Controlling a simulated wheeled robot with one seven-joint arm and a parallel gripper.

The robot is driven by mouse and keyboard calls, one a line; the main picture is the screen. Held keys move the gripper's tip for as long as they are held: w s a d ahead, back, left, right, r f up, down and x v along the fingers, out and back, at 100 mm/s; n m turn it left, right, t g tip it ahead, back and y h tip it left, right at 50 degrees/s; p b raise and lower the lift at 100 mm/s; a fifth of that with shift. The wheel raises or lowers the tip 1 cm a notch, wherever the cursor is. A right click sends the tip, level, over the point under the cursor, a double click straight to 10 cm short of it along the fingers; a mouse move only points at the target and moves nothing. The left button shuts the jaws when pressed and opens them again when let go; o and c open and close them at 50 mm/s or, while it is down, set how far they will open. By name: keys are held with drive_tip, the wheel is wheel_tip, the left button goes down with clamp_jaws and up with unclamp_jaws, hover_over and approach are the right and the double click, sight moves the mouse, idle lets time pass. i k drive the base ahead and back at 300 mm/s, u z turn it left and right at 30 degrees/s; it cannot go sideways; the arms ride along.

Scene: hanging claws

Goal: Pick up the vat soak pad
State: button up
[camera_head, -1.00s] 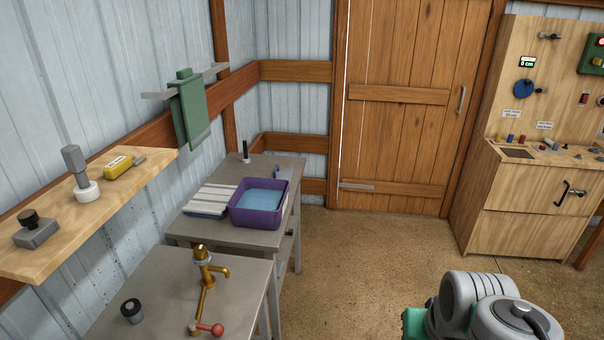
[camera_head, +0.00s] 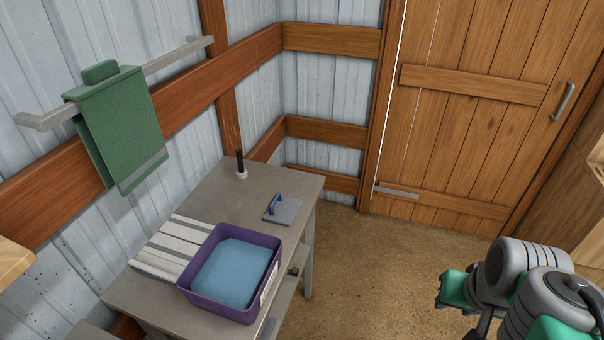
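A flat grey pad with a blue handle (camera_head: 283,209) lies on the grey table, behind and to the right of a purple vat (camera_head: 190,293). The vat is open and holds a flat light-blue fill (camera_head: 235,273); I cannot tell if it is liquid or a sheet. No label shows which thing is the vat soak pad. The grey handled pad looks like a candidate. A small green block (camera_head: 99,71) also sits on top of the green towel. Only grey and green links of my arm show at lower right; my gripper is not in view.
A green towel (camera_head: 125,130) hangs on a wall rail (camera_head: 180,58). Open floor (camera_head: 370,260) lies right of the table.

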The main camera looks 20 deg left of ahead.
sight(283, 210)
drive_tip(key=i, duration=2.65)
drive_tip(key=u, duration=5.1)
drive_tip(key=i, duration=0.5)
drive_tip(key=u, duration=0.05)
